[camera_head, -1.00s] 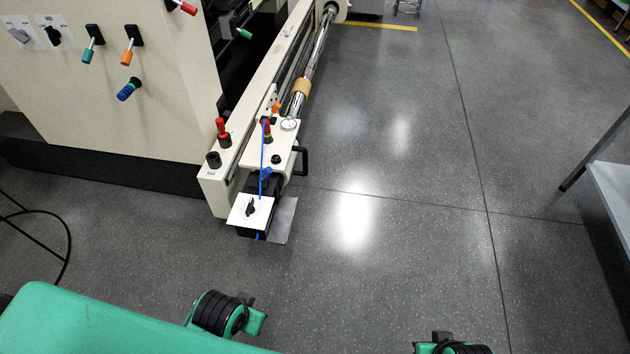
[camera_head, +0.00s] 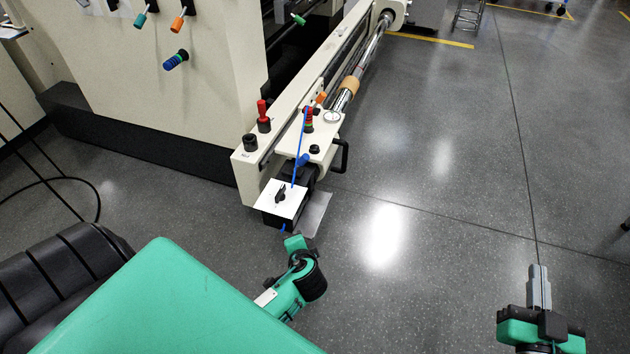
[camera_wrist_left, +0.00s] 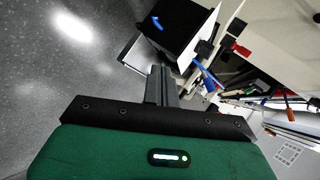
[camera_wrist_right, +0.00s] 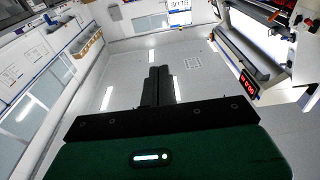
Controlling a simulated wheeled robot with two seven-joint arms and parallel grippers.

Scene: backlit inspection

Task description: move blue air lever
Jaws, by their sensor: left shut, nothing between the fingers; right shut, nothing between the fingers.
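The blue air lever (camera_head: 303,160) is a small blue handle on the end of the cream machine rail, beside a thin blue tube. In the left wrist view a blue piece (camera_wrist_left: 208,75) that looks like it shows beyond and right of the fingers, apart from them. My left gripper (camera_wrist_left: 161,72) is shut and empty, close to the black box under the rail end. In the head view its fingers are hidden; only the green and black wrist shows below the box. My right gripper (camera_head: 540,272) is shut and empty over open floor at the right.
The black box (camera_head: 271,216) carries a white plate with a black rotary switch (camera_head: 281,193). A red knob (camera_head: 263,115), a gauge (camera_head: 332,116) and a black loop handle (camera_head: 341,155) are nearby. The cream cabinet (camera_head: 150,95) stands left.

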